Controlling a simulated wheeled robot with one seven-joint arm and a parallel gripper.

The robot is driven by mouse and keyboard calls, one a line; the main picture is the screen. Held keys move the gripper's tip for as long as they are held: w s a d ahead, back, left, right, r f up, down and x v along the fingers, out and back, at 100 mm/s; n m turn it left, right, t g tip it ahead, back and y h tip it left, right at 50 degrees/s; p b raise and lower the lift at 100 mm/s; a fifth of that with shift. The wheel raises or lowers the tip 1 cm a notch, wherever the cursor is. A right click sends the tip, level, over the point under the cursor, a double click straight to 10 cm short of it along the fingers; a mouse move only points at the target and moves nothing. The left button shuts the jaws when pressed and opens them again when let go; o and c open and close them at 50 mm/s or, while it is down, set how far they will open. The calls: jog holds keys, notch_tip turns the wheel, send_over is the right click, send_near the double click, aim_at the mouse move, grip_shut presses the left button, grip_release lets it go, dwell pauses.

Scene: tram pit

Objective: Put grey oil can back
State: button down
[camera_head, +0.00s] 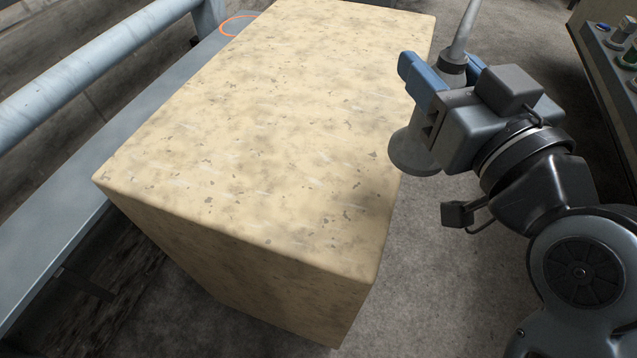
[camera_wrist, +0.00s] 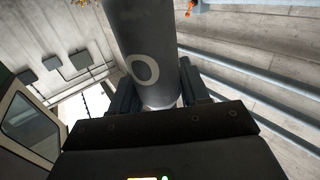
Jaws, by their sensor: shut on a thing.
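The grey oil can (camera_head: 411,153) is in my gripper (camera_head: 440,98), off the right edge of a large pale box. It looks roughly upright, with its dark collar and thin spout pointing up and its wide base below the fingers. My gripper is shut on its body, and the gripper covers much of the can. In the wrist view the can (camera_wrist: 150,35) stands between the dark fingers (camera_wrist: 158,95) and bears a pale ring mark. An orange ring outline (camera_head: 240,25) lies on the blue-grey ledge at the far left.
The worn cream box (camera_head: 270,130) fills the middle, its top bare. A blue-grey rail (camera_head: 100,65) runs above the ledge (camera_head: 60,235) on the left. A panel with several coloured knobs (camera_head: 622,60) stands at the right edge. Grey floor (camera_head: 440,270) shows right of the box.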

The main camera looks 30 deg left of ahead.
jog(key=s+a, duration=0.1)
jog(key=s+r+n+g+y, duration=0.1)
jog(key=s, duration=0.1)
jog(key=s+a+r+g, duration=0.1)
jog(key=shift+s+a+r+n+y+b, duration=0.25)
jog(key=shift+s+a+n+y+b, duration=0.05)
jog(key=shift+a+n, duration=0.1)
jog(key=shift+f, duration=0.1)
jog(key=a+f, duration=1)
jog(key=a, duration=0.1)
jog(key=shift+a+f+p, duration=0.25)
jog(key=shift+a+p, duration=0.05)
jog(key=shift+p, duration=0.15)
jog(key=shift+s, duration=0.1)
